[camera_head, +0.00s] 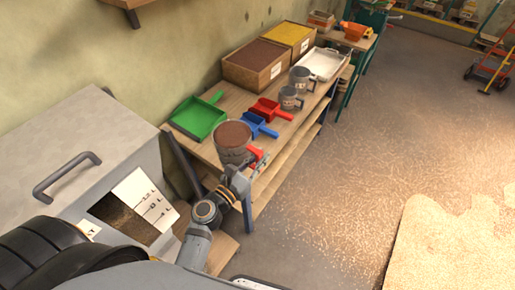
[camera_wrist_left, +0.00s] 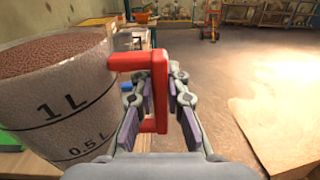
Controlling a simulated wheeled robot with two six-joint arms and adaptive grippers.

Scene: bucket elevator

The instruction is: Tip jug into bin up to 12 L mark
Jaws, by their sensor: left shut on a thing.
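A clear jug (camera_head: 234,141) full of reddish-brown grain is upright near the bench's front edge. In the left wrist view the jug (camera_wrist_left: 60,95) shows 1 L and 0.5 L marks, with the grain above the 1 L line. My left gripper (camera_head: 246,172) is shut on the jug's red handle; the wrist view shows its fingers (camera_wrist_left: 160,108) around the handle (camera_wrist_left: 158,75). The grey bin (camera_head: 100,125) stands at the left, with a window and a white level scale (camera_head: 147,197). Brown content (camera_head: 125,215) shows low in the window. My right gripper is not in view.
The wooden bench (camera_head: 225,88) holds a green scoop (camera_head: 198,118), a blue scoop (camera_head: 258,125), a red scoop (camera_head: 270,108), two more jugs (camera_head: 291,98), grain boxes (camera_head: 255,66) and a white tray (camera_head: 322,63).

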